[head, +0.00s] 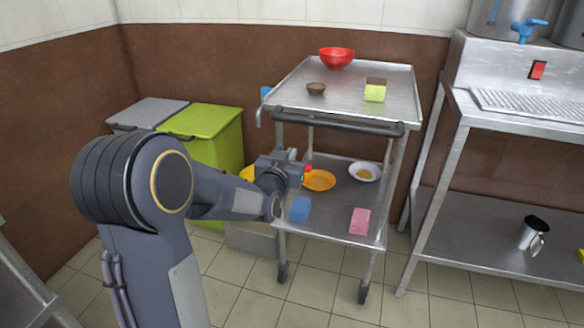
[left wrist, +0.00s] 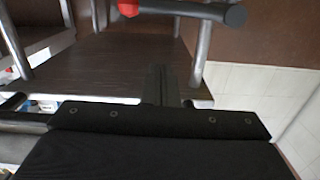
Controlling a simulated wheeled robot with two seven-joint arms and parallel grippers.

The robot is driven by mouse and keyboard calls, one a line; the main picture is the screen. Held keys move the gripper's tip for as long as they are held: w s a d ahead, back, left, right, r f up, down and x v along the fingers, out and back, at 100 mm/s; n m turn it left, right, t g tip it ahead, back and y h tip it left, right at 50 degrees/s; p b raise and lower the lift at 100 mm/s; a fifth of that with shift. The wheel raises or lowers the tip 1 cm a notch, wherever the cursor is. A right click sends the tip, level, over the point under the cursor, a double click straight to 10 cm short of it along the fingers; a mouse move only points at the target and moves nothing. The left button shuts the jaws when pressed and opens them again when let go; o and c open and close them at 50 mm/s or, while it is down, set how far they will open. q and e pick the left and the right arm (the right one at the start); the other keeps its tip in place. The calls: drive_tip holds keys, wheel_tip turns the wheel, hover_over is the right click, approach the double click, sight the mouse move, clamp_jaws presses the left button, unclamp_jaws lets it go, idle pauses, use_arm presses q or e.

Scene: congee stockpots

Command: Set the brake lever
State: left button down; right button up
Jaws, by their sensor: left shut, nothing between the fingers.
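The brake lever is a dark rod with a red tip (left wrist: 128,8). In the left wrist view the rod (left wrist: 205,11) lies across the top, beyond my fingertips and apart from them in the picture. In the head view a red tip (head: 308,168) shows just right of my left gripper (head: 296,173), and the rest of the lever is hidden. My left gripper's fingers (left wrist: 160,84) are shut and empty, pointing toward the rod. Whether they touch it cannot be told. The steel trolley (head: 345,120) stands behind the gripper. My right gripper is out of view.
The trolley's top holds a red bowl (head: 337,58), a small dark bowl (head: 316,88) and a sponge (head: 375,92). Its lower shelf holds plates and blue (head: 300,209) and pink (head: 360,221) items. Green (head: 215,135) and grey bins stand left. A steel bench (head: 450,205) stands right.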

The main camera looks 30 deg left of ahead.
use_arm(q)
drive_tip(key=shift+w+a+f+b, duration=0.1)
drive_tip(key=shift+w+f+b, duration=0.25)
drive_tip(key=shift+f, duration=0.3)
drive_tip(key=shift+w+a+f+b, duration=0.15)
drive_tip(key=shift+w+f+b, duration=0.15)
drive_tip(key=shift+f, duration=0.4)
drive_tip(key=shift+w+a+f+b, duration=0.1)
drive_tip(key=shift+w+f+b, duration=0.25)
drive_tip(key=shift+f, duration=0.3)
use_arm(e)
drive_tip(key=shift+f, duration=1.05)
use_arm(q)
drive_tip(key=shift+d, duration=0.1)
